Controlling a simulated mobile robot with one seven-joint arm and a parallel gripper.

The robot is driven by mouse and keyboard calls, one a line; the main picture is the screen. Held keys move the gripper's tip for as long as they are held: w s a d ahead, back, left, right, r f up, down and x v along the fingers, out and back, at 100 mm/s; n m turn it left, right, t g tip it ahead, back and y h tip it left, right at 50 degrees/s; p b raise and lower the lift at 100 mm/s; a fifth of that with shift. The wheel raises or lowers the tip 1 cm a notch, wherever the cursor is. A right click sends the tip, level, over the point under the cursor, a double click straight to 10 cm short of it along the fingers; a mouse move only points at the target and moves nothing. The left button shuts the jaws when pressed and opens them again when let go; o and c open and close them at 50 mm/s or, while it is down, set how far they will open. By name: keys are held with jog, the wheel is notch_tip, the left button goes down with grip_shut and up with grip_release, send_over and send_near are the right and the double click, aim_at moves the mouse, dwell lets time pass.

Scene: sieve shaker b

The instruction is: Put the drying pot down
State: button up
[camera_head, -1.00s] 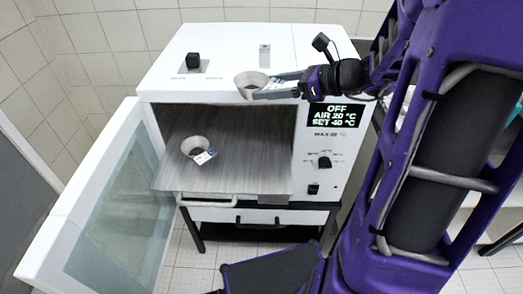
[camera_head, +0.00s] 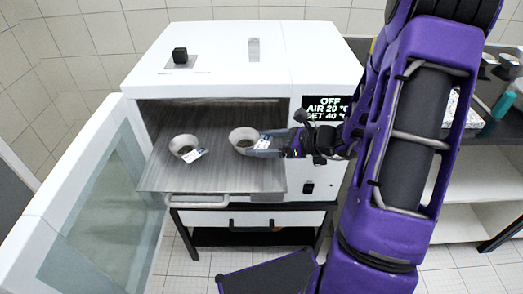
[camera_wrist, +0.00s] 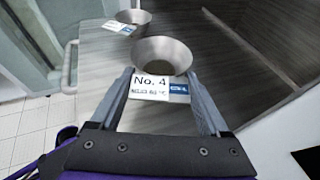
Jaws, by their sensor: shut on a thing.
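My gripper (camera_head: 259,149) is shut on a grey drying pot (camera_head: 241,136), a flared bowl with a tag. In the wrist view the held pot (camera_wrist: 162,52) sits between the two fingers (camera_wrist: 160,73). Its white tag reads "No. 4", with a smaller temperature line and a blue patch. The pot is over the right part of the pulled-out metal shelf (camera_head: 215,178) of the oven; I cannot tell whether its base touches the shelf. A second tagged pot (camera_head: 183,145) with dark contents stands on the shelf to the left, apart from the held one.
The white oven (camera_head: 225,60) has its door (camera_head: 95,210) swung open at the left. Its display (camera_head: 327,108) reads OFF, AIR 20 °C, SET 40 °C. The shelf's middle front is bare. A shelf bench (camera_head: 470,200) with bottles stands at the right.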

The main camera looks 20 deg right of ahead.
jog(key=shift+f, duration=1.05)
jog(key=shift+f, duration=0.1)
jog(key=shift+f+b, duration=0.15)
jog(key=shift+b, duration=0.15)
jog(key=o, duration=1.2)
jog(key=shift+o, duration=0.2)
jog(key=shift+r+p, duration=0.35)
jog(key=shift+r, duration=0.05)
jog(key=p+v, duration=0.1)
jog(key=v, duration=1.1)
jog(key=shift+f, duration=0.15)
